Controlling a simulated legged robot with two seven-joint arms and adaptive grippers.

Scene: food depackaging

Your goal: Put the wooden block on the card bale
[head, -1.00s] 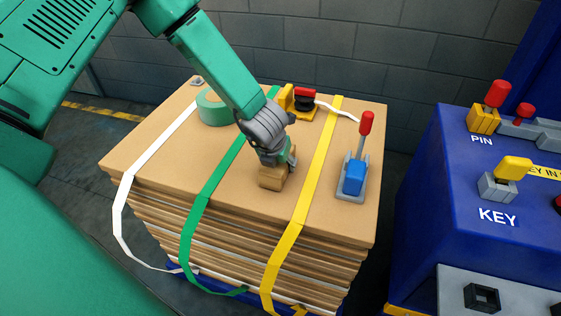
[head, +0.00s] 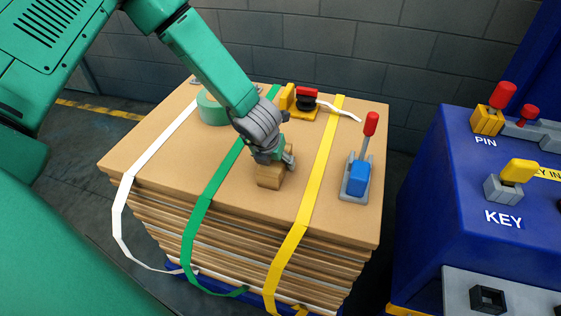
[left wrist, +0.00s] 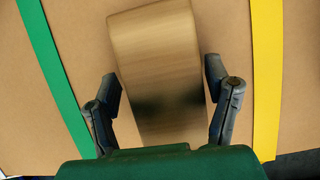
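The wooden block (head: 269,179) rests on top of the card bale (head: 235,200), between the green strap and the yellow strap. My left gripper (head: 276,160) is just above and around the upper part of the block. In the left wrist view the block (left wrist: 158,70) lies between the two spread fingers (left wrist: 163,92), with narrow gaps seeming to show at its sides. The gripper looks open. Part of the block's top is hidden by the gripper in the head view. My right gripper is not in view.
On the bale stand a green tape roll (head: 212,108), a yellow and black tool with a red top (head: 305,104), and a blue and grey device with a red-knobbed lever (head: 357,180). White, green and yellow (head: 314,185) straps cross the bale. A blue machine (head: 425,210) stands at right.

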